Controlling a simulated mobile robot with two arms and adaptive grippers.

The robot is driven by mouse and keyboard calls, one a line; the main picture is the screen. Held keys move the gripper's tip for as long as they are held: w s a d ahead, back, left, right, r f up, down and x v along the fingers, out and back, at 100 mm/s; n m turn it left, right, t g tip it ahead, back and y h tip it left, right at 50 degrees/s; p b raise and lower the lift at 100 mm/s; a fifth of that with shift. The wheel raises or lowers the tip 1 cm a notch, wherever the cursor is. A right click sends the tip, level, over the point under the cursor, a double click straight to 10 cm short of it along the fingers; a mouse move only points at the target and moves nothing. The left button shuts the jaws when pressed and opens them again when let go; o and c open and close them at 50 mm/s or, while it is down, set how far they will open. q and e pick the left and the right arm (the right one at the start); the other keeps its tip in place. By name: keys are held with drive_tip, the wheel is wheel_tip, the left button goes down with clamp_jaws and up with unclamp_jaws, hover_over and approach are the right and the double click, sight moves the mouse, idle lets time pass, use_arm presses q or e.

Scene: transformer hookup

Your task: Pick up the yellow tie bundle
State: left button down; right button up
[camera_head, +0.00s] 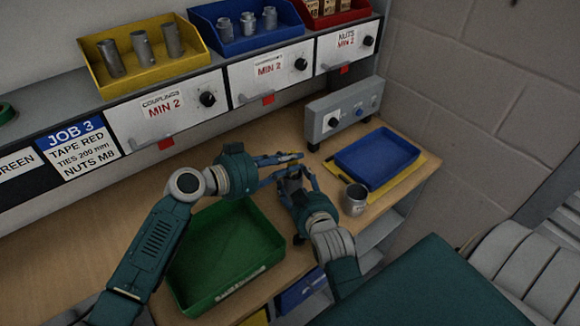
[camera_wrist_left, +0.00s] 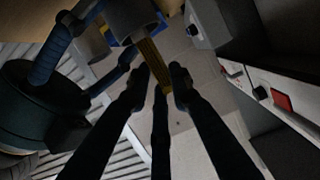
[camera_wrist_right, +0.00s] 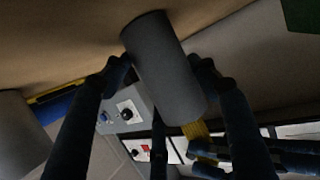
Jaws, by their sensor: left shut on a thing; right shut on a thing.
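The yellow tie bundle (camera_head: 291,156) is between the fingertips of my left gripper (camera_head: 278,159), above the bench. In the left wrist view, my left gripper (camera_wrist_left: 160,80) is shut on the yellow bundle (camera_wrist_left: 152,60), whose far end meets a grey cylinder (camera_wrist_left: 132,16). My right gripper (camera_head: 296,176) is just below and right of the left one. In the right wrist view, my right gripper (camera_wrist_right: 165,72) is shut on the dark grey cylinder (camera_wrist_right: 164,65). The yellow bundle (camera_wrist_right: 195,131) shows past its end. I cannot tell whether the bundle is inside the cylinder or beside it.
A green tray (camera_head: 262,226) lies below the arms. A blue tray (camera_head: 408,150) on a yellow base and a metal can (camera_head: 355,200) stand to the right. A grey control box (camera_head: 340,110) is behind. Yellow, blue and red bins (camera_head: 150,72) sit on the shelf above.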

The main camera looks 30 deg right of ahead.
drive_tip(key=shift+s+f, duration=0.1)
drive_tip(key=shift+f, duration=0.15)
use_arm(q)
wheel_tip(320, 180, up, 18)
drive_tip(key=shift+f, duration=0.2)
use_arm(e)
drive_tip(key=o, duration=1.2)
use_arm(q)
drive_tip(key=shift+w, duration=0.1)
use_arm(e)
drive_tip(key=shift+o, duration=0.2)
drive_tip(key=shift+r, duration=0.1)
wheel_tip(320, 180, up, 10)
